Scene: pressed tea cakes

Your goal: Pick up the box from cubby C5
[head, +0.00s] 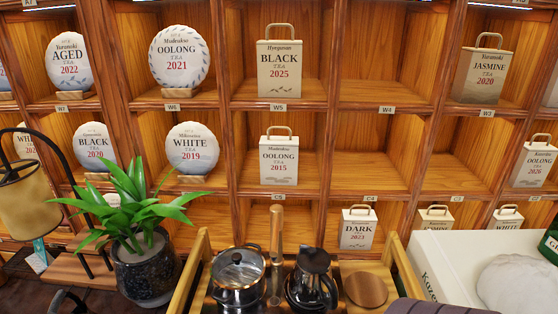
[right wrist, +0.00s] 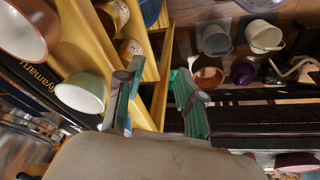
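The C5 label (head: 278,197) is on the shelf edge directly below a cubby holding a cream box (head: 279,160). The box reads "Oolong Tea 2015", has a tan handle on top and stands upright, facing me. Below the label, tools on a table in front partly block the lower cubby. My right gripper (right wrist: 158,70) shows only in the right wrist view; its two teal-padded fingers are apart with nothing held between them. It is away from the shelf box, which is not seen in that view. My left gripper is in neither view.
Near my right gripper are a green bowl (right wrist: 80,92), a yellow wooden rack (right wrist: 150,95) and several cups.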

